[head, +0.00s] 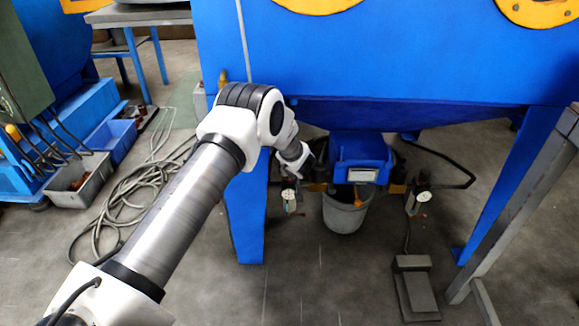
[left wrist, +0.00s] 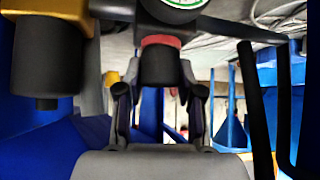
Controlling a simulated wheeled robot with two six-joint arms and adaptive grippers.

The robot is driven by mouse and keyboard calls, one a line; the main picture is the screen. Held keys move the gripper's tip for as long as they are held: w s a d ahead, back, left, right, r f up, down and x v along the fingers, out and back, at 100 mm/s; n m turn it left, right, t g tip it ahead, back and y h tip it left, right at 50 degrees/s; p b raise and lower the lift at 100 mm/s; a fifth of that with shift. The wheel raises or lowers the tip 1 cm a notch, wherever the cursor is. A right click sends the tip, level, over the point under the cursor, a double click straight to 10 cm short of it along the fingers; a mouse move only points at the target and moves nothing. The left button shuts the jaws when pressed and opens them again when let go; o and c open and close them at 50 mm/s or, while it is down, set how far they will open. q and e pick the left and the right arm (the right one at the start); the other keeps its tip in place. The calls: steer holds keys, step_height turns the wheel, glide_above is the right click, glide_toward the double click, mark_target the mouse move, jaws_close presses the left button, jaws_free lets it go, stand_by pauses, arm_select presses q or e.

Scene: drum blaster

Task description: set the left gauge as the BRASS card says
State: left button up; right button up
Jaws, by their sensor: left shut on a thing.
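The left gauge (head: 289,198) hangs under the blue cabinet, left of the blue box. In the left wrist view only the lower part of its green-rimmed dial (left wrist: 182,3) shows at the top edge, so I cannot read it. Below the dial is a black knob (left wrist: 160,66) with a red ring (left wrist: 160,41). My left gripper (left wrist: 160,92) is shut on this knob, a finger on each side; in the head view the gripper (head: 294,172) is just above the left gauge. A small pale card (head: 361,175) is on the blue box; its writing is too small to read. My right gripper is out of view.
The right gauge (head: 421,190) hangs right of the blue box (head: 360,150). A grey bucket (head: 343,215) stands below the box. A foot pedal (head: 415,290) is on the floor. Blue cabinet legs (head: 245,225) flank the space; loose hoses (head: 125,200) lie at left.

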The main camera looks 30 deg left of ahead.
arm_select(q)
steer(key=r+n+g+p, duration=0.1)
steer(key=p, duration=0.2)
steer(key=shift+d+n+y+p, duration=0.1)
steer(key=shift+n+y+p, duration=0.2)
steer(key=shift+y, duration=0.1)
steer(key=shift+w+f+n+g+y+b, duration=0.1)
steer(key=shift+f+n+g+y+b, duration=0.35)
steer(key=shift+f+n+b, duration=0.35)
steer(key=shift+r+n+g+b, duration=0.15)
steer(key=shift+n+g+b, duration=0.2)
steer(key=shift+n, duration=0.05)
steer(key=shift+r, duration=0.15)
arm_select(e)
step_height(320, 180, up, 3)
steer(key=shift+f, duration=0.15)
arm_select(q)
steer(key=o, duration=1.2)
steer(key=shift+c, duration=0.2)
